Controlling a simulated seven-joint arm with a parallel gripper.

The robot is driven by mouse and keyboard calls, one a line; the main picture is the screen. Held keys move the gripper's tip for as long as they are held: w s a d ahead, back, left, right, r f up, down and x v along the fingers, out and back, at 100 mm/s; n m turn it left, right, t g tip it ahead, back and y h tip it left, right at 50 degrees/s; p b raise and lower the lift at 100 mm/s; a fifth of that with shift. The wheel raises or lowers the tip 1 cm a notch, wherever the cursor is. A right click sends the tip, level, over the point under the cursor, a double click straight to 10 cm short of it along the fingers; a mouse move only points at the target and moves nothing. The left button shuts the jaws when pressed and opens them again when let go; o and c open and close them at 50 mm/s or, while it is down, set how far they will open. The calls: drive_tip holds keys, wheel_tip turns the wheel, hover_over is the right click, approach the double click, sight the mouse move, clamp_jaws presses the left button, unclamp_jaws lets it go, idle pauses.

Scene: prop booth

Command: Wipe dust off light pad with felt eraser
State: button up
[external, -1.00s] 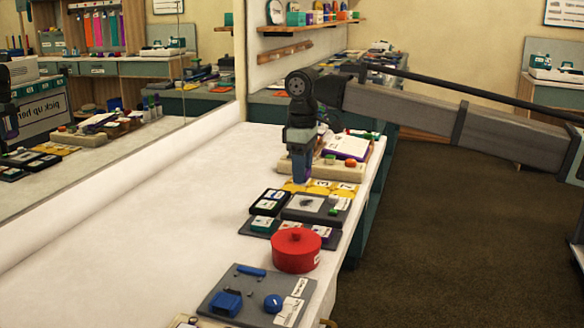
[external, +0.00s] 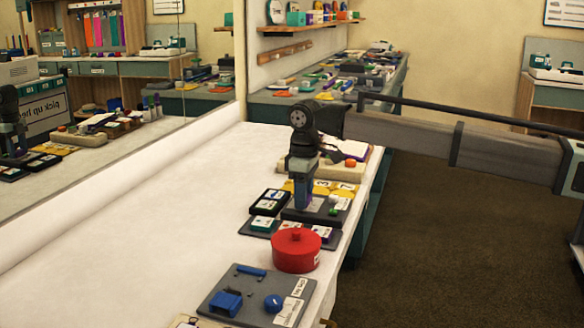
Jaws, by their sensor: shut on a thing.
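The light pad (external: 323,218) is a dark grey board with a pale panel, near the right edge of the white counter. My gripper (external: 303,205) points straight down over the pad's left-middle part and covers much of the pale panel. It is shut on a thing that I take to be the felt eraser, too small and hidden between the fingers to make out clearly. The fingertips are at or just above the pad; I cannot tell whether there is contact. Any dust is hidden behind the gripper.
A red lidded pot (external: 297,251) stands in front of the pad. A grey board with blue parts (external: 258,295) lies nearest. The counter's left side (external: 170,235) is clear.

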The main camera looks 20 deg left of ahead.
drive_tip(key=shift+w, duration=3.55)
drive_tip(key=shift+s, duration=4.3)
drive_tip(key=shift+s+a, duration=0.1)
drive_tip(key=shift+a, duration=0.25)
drive_tip(key=shift+w+d, duration=0.15)
drive_tip(key=shift+w, duration=4.1)
drive_tip(key=shift+s, duration=4.35)
drive_tip(key=shift+w+r, duration=0.1)
drive_tip(key=shift+r, duration=3.95)
